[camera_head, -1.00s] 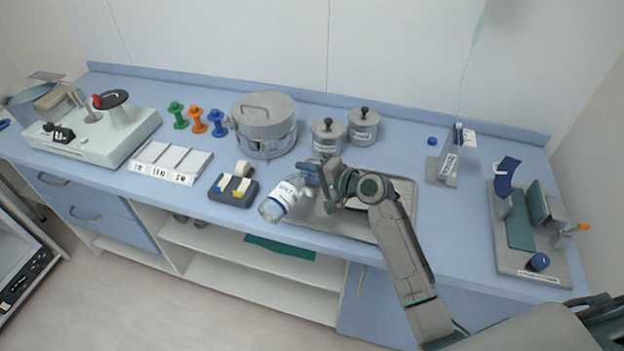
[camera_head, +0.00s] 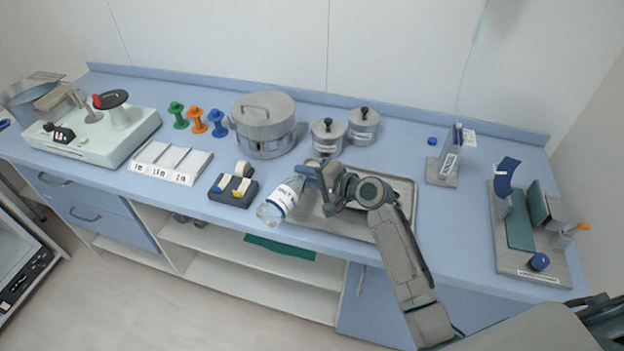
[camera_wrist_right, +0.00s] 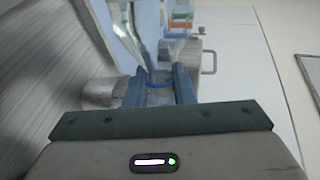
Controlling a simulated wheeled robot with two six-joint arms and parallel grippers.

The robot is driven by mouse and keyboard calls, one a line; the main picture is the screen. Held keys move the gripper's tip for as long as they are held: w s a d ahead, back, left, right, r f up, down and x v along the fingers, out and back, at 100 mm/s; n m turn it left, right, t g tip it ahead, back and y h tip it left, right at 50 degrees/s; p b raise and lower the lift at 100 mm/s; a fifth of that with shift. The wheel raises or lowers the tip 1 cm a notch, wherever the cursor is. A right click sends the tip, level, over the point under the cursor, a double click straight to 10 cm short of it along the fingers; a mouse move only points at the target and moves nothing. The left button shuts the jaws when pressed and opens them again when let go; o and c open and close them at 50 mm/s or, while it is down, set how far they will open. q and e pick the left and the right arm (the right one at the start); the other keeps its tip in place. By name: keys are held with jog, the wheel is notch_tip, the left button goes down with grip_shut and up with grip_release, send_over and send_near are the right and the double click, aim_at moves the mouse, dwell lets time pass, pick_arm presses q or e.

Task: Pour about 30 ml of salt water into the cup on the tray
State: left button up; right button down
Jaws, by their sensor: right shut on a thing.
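My right gripper (camera_head: 312,178) is shut on a clear bottle (camera_head: 271,212) with a white and blue label. The bottle leans, its clear body pointing down and left past the front left edge of the metal tray (camera_head: 406,187). In the right wrist view the two fingers (camera_wrist_right: 159,88) close around the bottle (camera_wrist_right: 135,40) at a blue ring. My wrist and forearm cover the middle of the tray. I cannot clearly make out the cup in the head view. A grey round vessel (camera_wrist_right: 103,92) shows left of the fingers in the wrist view; I cannot tell whether it is the cup. My left gripper is out of view.
Two lidded canisters (camera_head: 326,137) and a large pot (camera_head: 263,125) stand behind the tray. A tape dispenser (camera_head: 233,187) sits close left of the bottle. A blue cap (camera_head: 432,141) lies behind right.

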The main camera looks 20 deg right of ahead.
dwell(0.3)
jog(key=n+b, duration=0.1)
jog(key=r+n+b, duration=0.1)
jog(key=b, duration=0.1)
jog(key=shift+s+t+h, duration=0.1)
jog(key=shift+t+h, duration=0.2)
jog(key=shift+t, duration=0.1)
jog(key=shift+r+n+h, duration=0.3)
jog(key=shift+r+n, duration=0.1)
jog(key=shift+r, duration=0.3)
jog(key=shift+d+r+n+t+p, duration=0.15)
jog(key=shift+r+n+t+p, duration=0.15)
jog(key=shift+r+n+p, duration=0.3)
jog(key=shift+r+n, duration=0.3)
jog(key=shift+r, duration=0.2)
